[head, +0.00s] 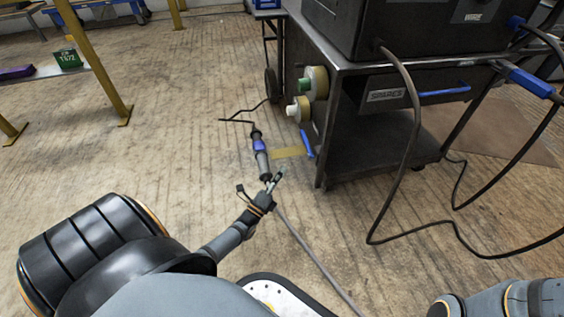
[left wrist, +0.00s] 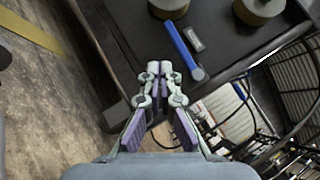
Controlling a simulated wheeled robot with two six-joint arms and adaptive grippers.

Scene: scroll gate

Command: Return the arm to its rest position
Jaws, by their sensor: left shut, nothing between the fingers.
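My left gripper (head: 276,179) is in the middle of the head view, at the end of my left arm, in front of the dark cart. Its fingertips are together and empty. In the left wrist view the gripper (left wrist: 160,68) points towards the cart's dark side panel, with no object between the fingers. A blue lever (head: 307,144) on the cart is to the right of and beyond the gripper; it also shows in the left wrist view (left wrist: 184,50). I cannot tell the exact gap to the cart. My right gripper does not show; only part of my right arm is at the lower right.
The dark cart (head: 400,140) carries two pale round spools (head: 316,83) and a drawer with a blue handle. Black cables loop over the floor at right. A grey tool-like thing with a blue band (head: 260,146) shows just beyond the gripper. Open floor (head: 180,130) lies left.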

